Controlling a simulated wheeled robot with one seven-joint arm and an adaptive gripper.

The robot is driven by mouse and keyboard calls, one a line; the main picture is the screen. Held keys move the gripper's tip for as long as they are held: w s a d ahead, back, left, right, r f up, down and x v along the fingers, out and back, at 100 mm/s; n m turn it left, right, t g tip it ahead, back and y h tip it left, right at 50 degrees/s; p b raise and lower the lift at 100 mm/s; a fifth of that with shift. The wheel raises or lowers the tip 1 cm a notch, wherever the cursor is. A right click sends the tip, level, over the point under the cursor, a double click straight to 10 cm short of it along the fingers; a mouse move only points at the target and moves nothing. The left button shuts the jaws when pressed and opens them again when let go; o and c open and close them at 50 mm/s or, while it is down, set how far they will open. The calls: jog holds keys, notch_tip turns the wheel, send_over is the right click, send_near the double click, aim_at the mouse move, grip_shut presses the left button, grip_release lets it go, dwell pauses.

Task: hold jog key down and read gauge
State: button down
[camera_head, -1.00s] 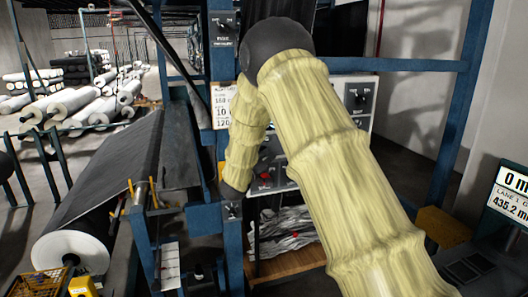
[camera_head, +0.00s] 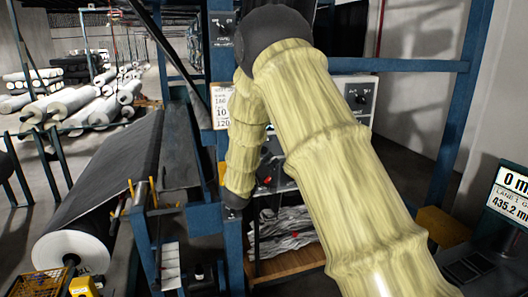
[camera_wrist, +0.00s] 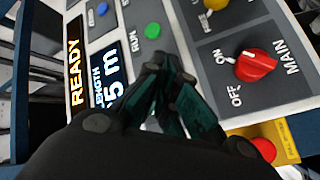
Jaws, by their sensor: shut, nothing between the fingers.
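In the wrist view my gripper (camera_wrist: 165,68) is shut and empty, its dark fingertips together over the grey control panel (camera_wrist: 190,50). The tips lie just below a green button (camera_wrist: 152,30) marked RUN; I cannot tell whether they touch the panel. A blue button (camera_wrist: 101,9) sits farther left. No key marked jog can be read, and my fingers cover part of the panel. A display (camera_wrist: 108,72) reads LENGTH with a partly hidden figure ending in 5 m.
A red MAIN knob (camera_wrist: 257,65) with ON and OFF marks stands right of my fingers. A yellow box with a red button (camera_wrist: 263,149) is below it. Blue frame posts (camera_head: 462,110) surround the panel. A dark roll (camera_head: 75,235) lies at left.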

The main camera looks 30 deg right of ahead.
jog(key=shift+s+a, duration=0.25)
jog(key=shift+s, duration=0.9)
jog(key=shift+f, duration=0.1)
